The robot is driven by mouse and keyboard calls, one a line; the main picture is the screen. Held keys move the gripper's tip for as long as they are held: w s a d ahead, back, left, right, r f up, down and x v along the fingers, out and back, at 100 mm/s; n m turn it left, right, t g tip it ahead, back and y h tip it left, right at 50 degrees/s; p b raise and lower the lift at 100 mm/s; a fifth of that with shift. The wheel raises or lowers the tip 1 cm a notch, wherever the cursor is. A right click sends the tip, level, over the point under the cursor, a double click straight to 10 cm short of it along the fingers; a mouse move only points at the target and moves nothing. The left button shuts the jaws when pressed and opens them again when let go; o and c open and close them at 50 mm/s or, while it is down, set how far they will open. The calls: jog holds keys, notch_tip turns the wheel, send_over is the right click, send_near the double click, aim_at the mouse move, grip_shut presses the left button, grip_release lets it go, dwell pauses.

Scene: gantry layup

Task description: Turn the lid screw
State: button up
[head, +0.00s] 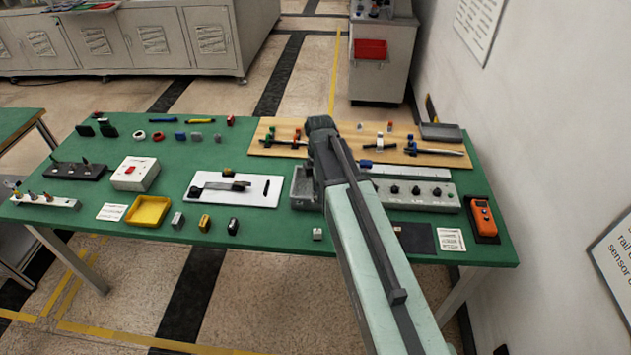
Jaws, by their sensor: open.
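A long grey box (440,204) lies on the right part of the green table, with several dark round knobs or screw heads (415,190) along its top. I cannot tell which of them, if any, is the lid screw. My arm reaches from the lower right over the table, passing left of the knobs and covering the box's left end. The arm's dark far end stands above the table near the wooden board. My gripper's fingers do not show; the arm hides what is beneath its far end.
A wooden board (400,136) with tools and clamps lies behind the box. A grey tray (304,189) is left of my arm.

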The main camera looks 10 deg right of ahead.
aim_at(316, 197)
jog(key=w+r+n, duration=0.1)
jog(key=n, duration=0.1)
jog(key=w+r+n+p, duration=0.1)
jog(key=w+r+n, duration=0.1)
jog(key=shift+n, duration=0.4)
jog(key=shift+w+n+p, duration=0.25)
jog(key=shift+n+p, duration=0.05)
jog(key=shift+n, duration=0.4)
notch_tip(316, 197, down, 8)
jog(key=b, duration=0.8)
jog(key=shift+f, duration=0.1)
